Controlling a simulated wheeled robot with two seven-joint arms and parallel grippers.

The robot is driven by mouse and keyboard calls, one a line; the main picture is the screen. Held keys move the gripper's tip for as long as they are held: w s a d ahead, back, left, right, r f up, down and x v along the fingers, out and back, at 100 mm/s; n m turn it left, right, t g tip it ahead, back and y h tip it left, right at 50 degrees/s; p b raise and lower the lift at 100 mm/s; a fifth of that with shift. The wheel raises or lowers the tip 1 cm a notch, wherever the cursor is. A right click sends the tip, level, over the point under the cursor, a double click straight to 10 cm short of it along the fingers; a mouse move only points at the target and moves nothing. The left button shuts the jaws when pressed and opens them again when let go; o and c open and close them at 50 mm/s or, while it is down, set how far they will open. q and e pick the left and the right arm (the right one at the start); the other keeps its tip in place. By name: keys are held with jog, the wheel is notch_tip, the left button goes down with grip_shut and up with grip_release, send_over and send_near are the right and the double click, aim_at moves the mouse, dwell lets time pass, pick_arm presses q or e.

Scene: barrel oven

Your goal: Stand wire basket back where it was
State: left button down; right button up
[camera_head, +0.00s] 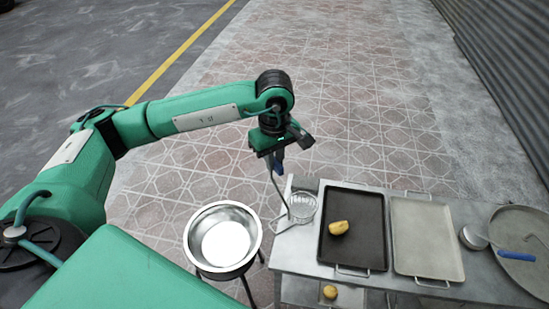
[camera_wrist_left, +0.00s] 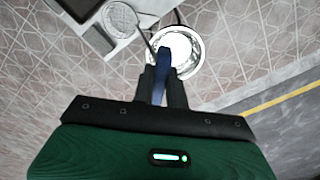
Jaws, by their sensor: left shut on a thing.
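The wire basket (camera_head: 302,206) is a round mesh bowl with a long thin handle and a blue grip (camera_head: 278,166). My left gripper (camera_head: 277,156) points down and is shut on the blue grip, above and to the left of the bowl. In the left wrist view the blue grip (camera_wrist_left: 159,85) sits between my left fingers (camera_wrist_left: 162,88), and the mesh bowl (camera_wrist_left: 121,20) shows at the top left. The bowl is at the left end of the metal table (camera_head: 295,255); I cannot tell whether it touches the top. My right gripper is not in view.
A shiny steel bowl (camera_head: 223,238) stands on a dark stand left of the table. A dark tray (camera_head: 355,205) with a yellow lump (camera_head: 338,227), a pale tray (camera_head: 428,240), a ladle (camera_head: 473,237) and a round pan (camera_head: 525,270) fill the tabletop. Paved floor beyond is clear.

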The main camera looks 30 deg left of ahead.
pick_arm(q)
jog(key=shift+r, duration=0.1)
jog(key=shift+f+b, duration=0.3)
jog(key=shift+b, duration=0.05)
dwell(0.5)
jog(key=c, duration=1)
grip_release()
jog(key=shift+r, duration=0.1)
jog(key=shift+r+p, duration=1.55)
jog(key=shift+r, duration=2.9)
jog(key=shift+s, duration=0.1)
